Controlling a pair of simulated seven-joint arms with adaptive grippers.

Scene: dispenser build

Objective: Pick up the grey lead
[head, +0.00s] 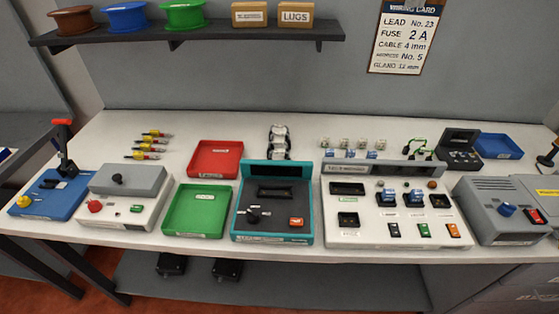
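I cannot make out a grey lead for certain. Several short pieces with yellow and red parts (150,145) lie in a column at the back left of the bench. Thin green and black wire-like pieces (415,146) lie at the back right, beside a dark open-lidded unit (460,152). A dark and pale grey bundle (279,142) stands behind the teal unit, too small to identify. Neither of my grippers shows in the head view.
The white bench (330,262) carries a red tray (215,160), green tray (197,222), blue tray (499,147), teal unit (274,234), white panel (350,185), grey unit (492,212) and blue lever base (45,197). A shelf with spools hangs above.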

